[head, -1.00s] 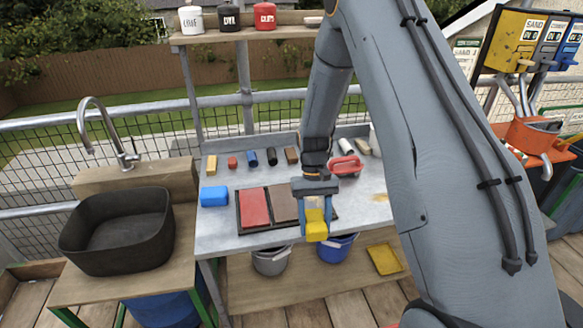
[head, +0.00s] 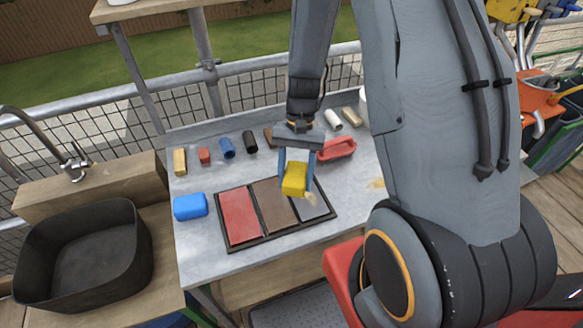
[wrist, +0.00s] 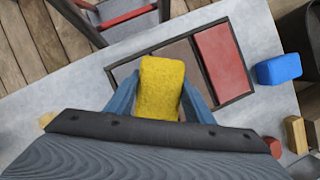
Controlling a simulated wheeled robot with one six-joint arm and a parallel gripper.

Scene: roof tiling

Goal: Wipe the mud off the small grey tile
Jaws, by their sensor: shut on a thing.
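My gripper (head: 295,178) is shut on a yellow sponge (head: 294,180), which also fills the middle of the wrist view (wrist: 160,88). The sponge is over the right part of a dark-framed tray (head: 262,238). The small grey tile (head: 320,208) lies in the tray's right slot, partly hidden by the sponge and gripper. I cannot tell whether the sponge touches the tile.
The tray also holds a red tile (head: 239,215) and a brown tile (head: 272,205). A blue block (head: 190,207) stands left of the tray. A red-handled tool (head: 337,150) and several small blocks line the bench's back. A dark basin (head: 82,252) stands at the left.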

